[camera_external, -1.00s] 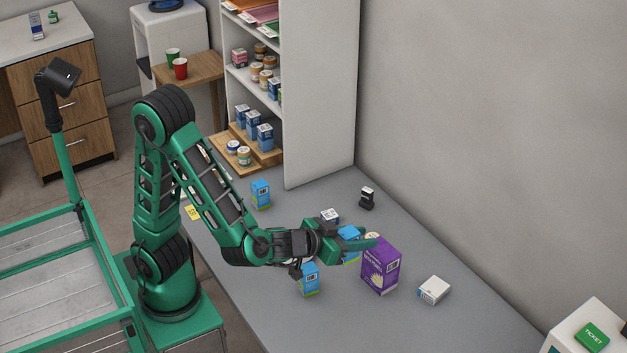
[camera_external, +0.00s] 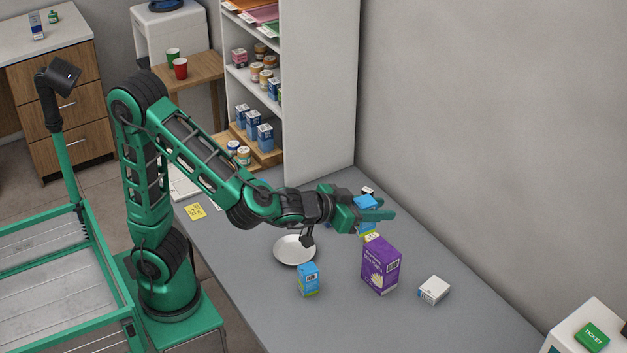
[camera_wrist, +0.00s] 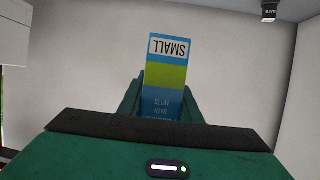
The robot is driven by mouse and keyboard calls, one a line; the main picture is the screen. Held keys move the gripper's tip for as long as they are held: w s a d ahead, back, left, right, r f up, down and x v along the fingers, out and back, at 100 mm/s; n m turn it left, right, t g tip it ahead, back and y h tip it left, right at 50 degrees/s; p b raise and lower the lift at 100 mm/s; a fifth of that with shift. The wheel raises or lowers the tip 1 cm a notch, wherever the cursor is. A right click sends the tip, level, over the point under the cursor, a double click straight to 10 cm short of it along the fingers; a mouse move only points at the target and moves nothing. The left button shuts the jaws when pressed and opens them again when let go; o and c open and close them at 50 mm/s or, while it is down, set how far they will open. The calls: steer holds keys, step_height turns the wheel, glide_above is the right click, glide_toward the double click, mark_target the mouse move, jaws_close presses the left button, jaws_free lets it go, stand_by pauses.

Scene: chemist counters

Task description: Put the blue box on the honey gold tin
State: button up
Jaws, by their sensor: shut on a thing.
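My gripper (camera_external: 382,209) is shut on a blue box (camera_external: 368,202) and holds it raised above the grey counter, behind the purple box. In the wrist view the held blue box (camera_wrist: 168,75) stands between the fingers; it has a green band and an upside-down "SMALL" label. A small yellowish patch shows below the gripper at the top of the purple box; I cannot tell whether it is the honey gold tin or the held box's lower end. No tin is clearly visible on the counter.
A purple box (camera_external: 380,267) stands just in front of the gripper. A white box (camera_external: 433,290) lies to its right. The counter's right front is clear.

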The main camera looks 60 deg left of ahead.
steer(key=shift+w+d+f+m+g+h, duration=0.25)
steer(key=shift+w+f+m+g+h, duration=0.55)
steer(key=shift+w+f+m+h, duration=1.65)
steer(key=shift+w+d+f+m+g+h, duration=0.25)
steer(key=shift+w+f+m+g+h, duration=0.9)
steer(key=shift+w, duration=2.3)
steer(key=w+a+r+m+g+h, duration=0.3)
steer(key=a+r+m+g+h, duration=0.15)
steer(key=a+r, duration=0.8)
steer(key=shift+m+y, duration=0.25)
steer(key=shift+m, duration=0.1)
steer(key=f, duration=0.9)
steer(key=a+f, duration=0.1)
steer(key=f, duration=1.9)
steer(key=shift+a+f, duration=0.25)
steer(key=shift+a, duration=0.05)
steer(key=o, duration=1.1)
steer(key=shift+a+r, duration=0.1)
